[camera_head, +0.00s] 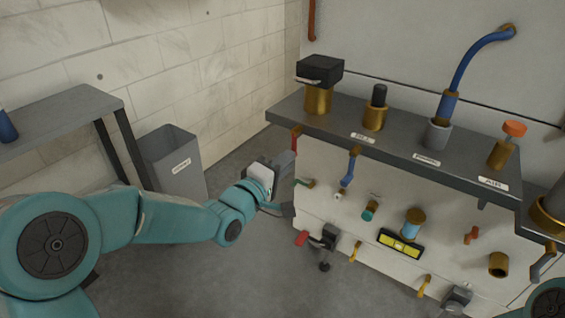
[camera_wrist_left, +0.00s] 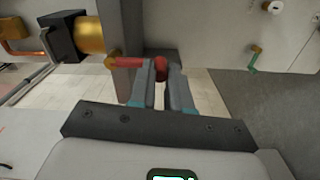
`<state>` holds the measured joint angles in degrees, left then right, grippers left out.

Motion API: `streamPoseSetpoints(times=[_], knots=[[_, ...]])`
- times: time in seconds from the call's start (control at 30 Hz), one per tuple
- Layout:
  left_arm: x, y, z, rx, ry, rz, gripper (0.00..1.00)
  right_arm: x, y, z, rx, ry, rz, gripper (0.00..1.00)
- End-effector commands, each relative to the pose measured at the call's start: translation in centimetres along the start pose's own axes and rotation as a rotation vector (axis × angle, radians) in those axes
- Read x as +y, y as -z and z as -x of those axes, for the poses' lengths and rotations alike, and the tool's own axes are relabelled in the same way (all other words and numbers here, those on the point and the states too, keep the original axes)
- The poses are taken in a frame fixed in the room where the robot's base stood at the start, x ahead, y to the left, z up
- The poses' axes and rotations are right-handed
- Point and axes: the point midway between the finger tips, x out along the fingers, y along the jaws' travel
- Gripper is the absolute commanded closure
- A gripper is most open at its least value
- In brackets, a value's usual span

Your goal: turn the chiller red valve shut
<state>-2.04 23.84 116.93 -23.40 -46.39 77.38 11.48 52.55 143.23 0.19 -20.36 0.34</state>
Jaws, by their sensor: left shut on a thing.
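The red valve handle (camera_head: 296,135) sits at the left front corner of the dark grey bench, and its lower part is hidden by my left gripper (camera_head: 287,160). In the left wrist view the red handle (camera_wrist_left: 128,62) runs sideways from a brass joint (camera_wrist_left: 111,63), and its rounded end sits between the two fingers of my left gripper (camera_wrist_left: 162,72). The left gripper is shut on this handle. A label naming the chiller cannot be read. My right gripper is outside both views.
The bench (camera_head: 400,150) carries several brass fittings. Its pale front panel holds a blue handle (camera_head: 348,172), a small green handle (camera_head: 305,183), another red handle (camera_head: 301,238) and a yellow level (camera_head: 401,243). A grey bin (camera_head: 172,165) stands left on open floor.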

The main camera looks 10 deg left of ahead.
Motion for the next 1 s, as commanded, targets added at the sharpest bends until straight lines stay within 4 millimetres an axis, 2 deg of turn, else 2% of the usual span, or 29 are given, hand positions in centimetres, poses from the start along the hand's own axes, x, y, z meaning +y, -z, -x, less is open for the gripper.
streamPoseSetpoints(times=[0.37,0.4,0.47,0.5,0.83,1.0], knots=[[-0.1,-0.2,0.0,-0.003,0.003,0.005,1.00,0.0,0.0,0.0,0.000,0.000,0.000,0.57],[-0.1,-0.2,0.0,-0.003,0.003,0.005,0.79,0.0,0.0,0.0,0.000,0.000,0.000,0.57],[-0.1,-0.2,0.0,-0.003,0.003,0.005,0.60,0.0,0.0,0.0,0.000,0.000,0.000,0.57],[-0.1,-0.1,0.0,-0.003,0.003,0.005,0.57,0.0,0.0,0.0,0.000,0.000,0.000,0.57],[0.0,0.0,0.4,0.000,0.001,0.004,0.57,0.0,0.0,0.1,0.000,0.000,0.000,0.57],[0.2,0.1,3.3,0.001,0.002,0.004,0.57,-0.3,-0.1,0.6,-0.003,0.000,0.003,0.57]])
